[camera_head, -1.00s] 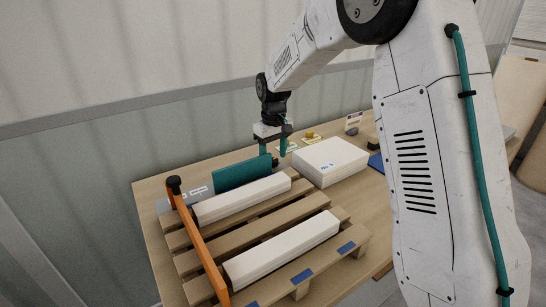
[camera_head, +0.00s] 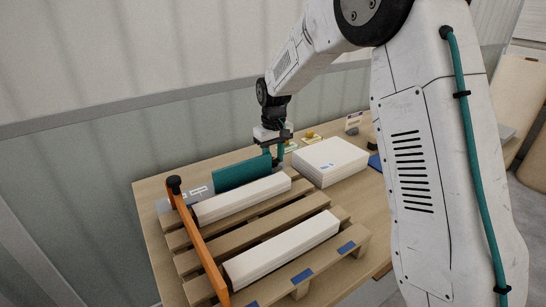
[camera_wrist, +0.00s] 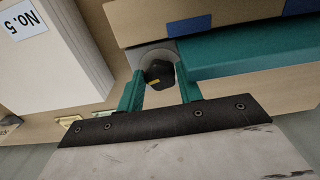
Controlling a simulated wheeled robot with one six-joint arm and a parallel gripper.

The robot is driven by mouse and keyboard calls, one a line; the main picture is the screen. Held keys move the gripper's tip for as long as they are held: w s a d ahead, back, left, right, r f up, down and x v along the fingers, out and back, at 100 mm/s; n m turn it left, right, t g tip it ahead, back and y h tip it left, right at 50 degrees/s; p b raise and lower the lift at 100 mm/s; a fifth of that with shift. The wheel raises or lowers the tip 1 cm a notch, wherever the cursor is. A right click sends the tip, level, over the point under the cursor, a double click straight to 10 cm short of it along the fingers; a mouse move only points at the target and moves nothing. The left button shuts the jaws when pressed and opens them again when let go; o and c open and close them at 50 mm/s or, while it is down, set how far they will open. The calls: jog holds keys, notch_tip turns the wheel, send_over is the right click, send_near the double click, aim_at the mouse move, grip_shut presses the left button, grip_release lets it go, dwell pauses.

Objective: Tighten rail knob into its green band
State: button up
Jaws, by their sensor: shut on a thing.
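The rail knob (camera_wrist: 160,73), black with a yellow mark on it, sits on a grey plate in the wrist view, beside the end of a teal rail (camera_wrist: 250,50). The teal rail also shows in the head view (camera_head: 241,173), along the back of the pallet. My gripper (camera_wrist: 161,82) has its teal fingers on either side of the knob and is shut on it. In the head view my gripper (camera_head: 274,153) points down at the rail's right end, and the knob is hidden there. I cannot make out a green band on the knob's scale.
A white box (camera_head: 330,160) stands close to the right of my gripper. A wooden pallet (camera_head: 262,232) holds two long white boxes. An orange bar (camera_head: 200,240) with a black knob (camera_head: 174,182) crosses the pallet's left end. Small yellow items and a sign lie behind.

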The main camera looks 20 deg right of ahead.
jog(key=m, duration=0.5)
jog(key=shift+a, duration=0.1)
jog(key=shift+m, duration=0.3)
dwell(0.4)
jog(key=o, duration=1)
jog(key=shift+r, duration=3.9)
